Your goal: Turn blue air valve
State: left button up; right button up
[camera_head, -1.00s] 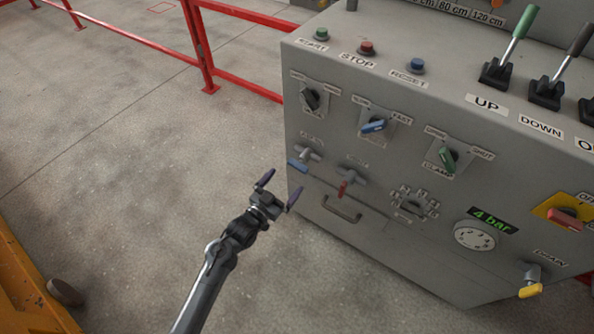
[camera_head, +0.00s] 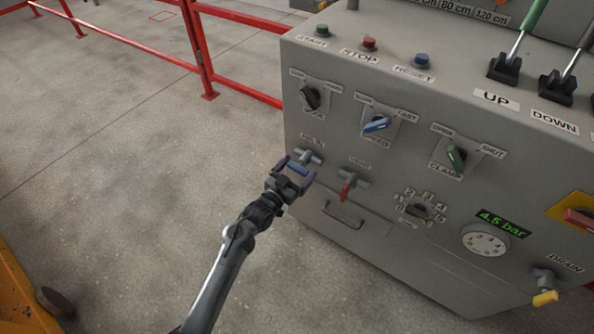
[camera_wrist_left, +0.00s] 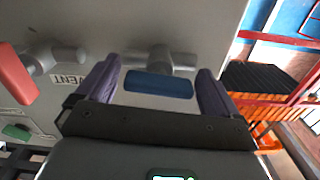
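The blue air valve (camera_head: 299,169) is a grey tap on the front of the grey panel, with a blue bar handle lying roughly level. My left gripper (camera_head: 294,171) is open at the valve, with its two purple fingers on either side of the blue handle. In the left wrist view the blue handle (camera_wrist_left: 158,84) lies between the fingertips (camera_wrist_left: 156,86), with a gap visible on both sides. The grey valve body (camera_wrist_left: 160,58) shows behind it. My right gripper is not in view.
The red-handled vent valve (camera_head: 347,188) is close to the right of the blue valve. A drawer handle (camera_head: 342,215) is below. Selector knobs, such as the blue one (camera_head: 376,125), sit above. The green pressure display (camera_head: 502,222) is further right. Open floor lies left.

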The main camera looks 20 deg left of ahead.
pick_arm(q)
jog(key=c, duration=0.7)
jog(key=shift+r+p, duration=0.15)
jog(key=shift+p, duration=0.35)
jog(key=shift+c, duration=0.3)
jog(key=shift+n+p, duration=0.55)
jog(key=shift+n, duration=0.15)
jog(key=shift+f, duration=0.2)
jog(key=o, duration=0.9)
